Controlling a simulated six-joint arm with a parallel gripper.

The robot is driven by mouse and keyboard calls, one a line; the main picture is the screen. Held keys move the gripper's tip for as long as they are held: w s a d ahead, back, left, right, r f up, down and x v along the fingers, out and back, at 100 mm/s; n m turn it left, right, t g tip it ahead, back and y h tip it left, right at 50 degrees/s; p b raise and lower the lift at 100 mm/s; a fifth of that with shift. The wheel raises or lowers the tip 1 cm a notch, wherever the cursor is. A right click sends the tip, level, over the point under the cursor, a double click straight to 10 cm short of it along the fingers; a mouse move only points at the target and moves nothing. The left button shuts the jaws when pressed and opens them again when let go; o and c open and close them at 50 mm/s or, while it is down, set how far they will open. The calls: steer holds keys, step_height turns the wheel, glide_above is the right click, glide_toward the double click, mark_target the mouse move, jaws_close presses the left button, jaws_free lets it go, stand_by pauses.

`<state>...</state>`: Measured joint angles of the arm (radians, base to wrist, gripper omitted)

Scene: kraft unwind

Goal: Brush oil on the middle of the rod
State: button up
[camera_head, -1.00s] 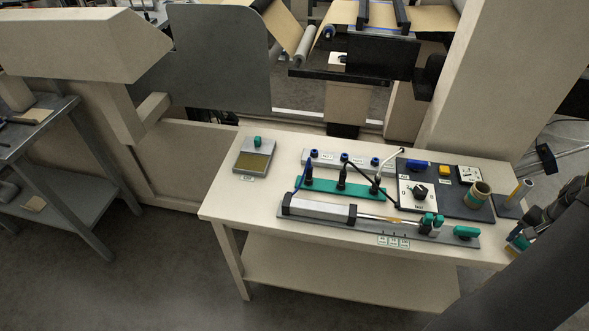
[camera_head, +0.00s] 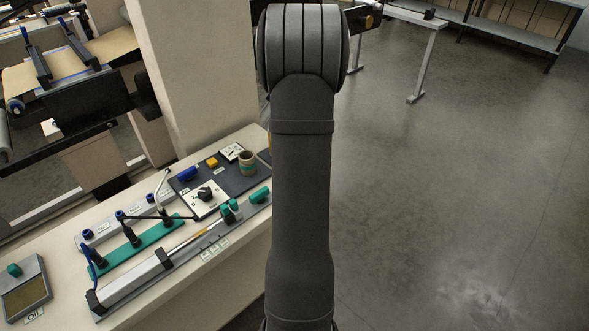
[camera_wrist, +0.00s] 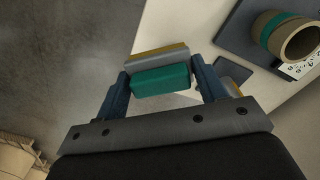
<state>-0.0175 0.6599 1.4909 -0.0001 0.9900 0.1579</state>
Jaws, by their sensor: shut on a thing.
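My gripper (camera_wrist: 160,85) is shut on a block-like brush (camera_wrist: 160,78) with a teal handle, a grey band and a yellow-brown edge. In the head view my arm fills the middle, and neither the gripper nor the brush can be made out. The rod (camera_head: 188,242) is thin and silver, with an orange-brown patch near its middle. It runs from a silver cylinder (camera_head: 130,282) to teal-capped clamps (camera_head: 230,210). An oil tray (camera_head: 42,290) with a teal knob and a label reading "Oil" is at the lower left.
A teal rack (camera_head: 140,244) with upright dark items and a cable stands behind the rod. A dark panel (camera_head: 225,185) bears a knob and a cardboard tube with a teal band (camera_head: 248,163), also in the wrist view (camera_wrist: 292,38). Open floor lies right of the table.

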steer(key=s+a+r+n, duration=0.2)
steer(key=s+a, duration=0.2)
steer(key=a, duration=0.4)
steer(key=s+a+r+n, duration=0.1)
steer(key=s+a+r, duration=0.15)
steer(key=a, duration=0.55)
steer(key=s+a+f+n, duration=0.1)
steer(key=s+a+n, duration=0.1)
steer(key=s+a, duration=0.2)
steer(key=s+a+f+n, duration=0.1)
steer(key=s+a+n, duration=0.2)
steer(key=s, duration=0.6)
steer(key=s+a+f+n, duration=0.1)
steer(key=s+a+n, duration=0.1)
steer(key=s+a, duration=0.4)
steer(key=shift+s+a+n, duration=0.3)
steer(key=shift+s+a, duration=0.05)
steer(key=shift+s, duration=0.2)
steer(key=shift+f, duration=2.25)
steer(key=shift+f, duration=0.45)
steer(key=shift+w, duration=0.1)
